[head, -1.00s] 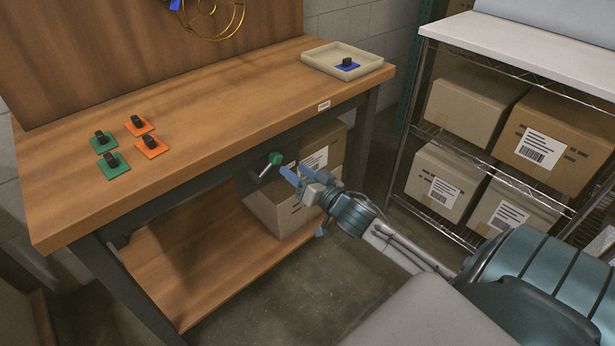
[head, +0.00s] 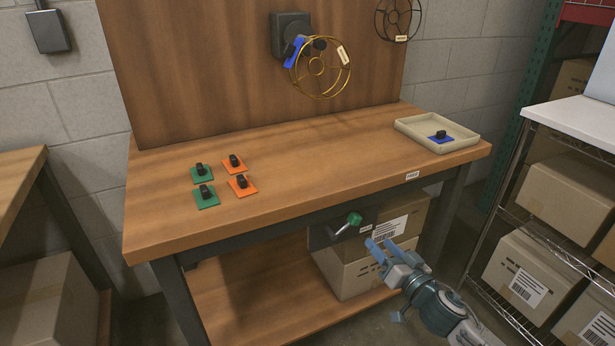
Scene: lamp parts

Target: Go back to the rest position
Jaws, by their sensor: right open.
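My right gripper (head: 377,251) is in the lower right of the head view, in front of the workbench and below its top edge. Its two blue fingers are apart with nothing between them. It is close to a lever with a green knob (head: 354,219) on a dark plate under the bench top; a small gap shows between them. My left gripper is out of the picture.
The wooden workbench (head: 300,170) carries green and orange squares with black knobs (head: 240,184) and a beige tray (head: 462,147) holding a blue one. A gold wire ring (head: 320,96) hangs on the back panel. Cardboard boxes (head: 350,275) sit below; a wire shelf (head: 500,215) stands right.

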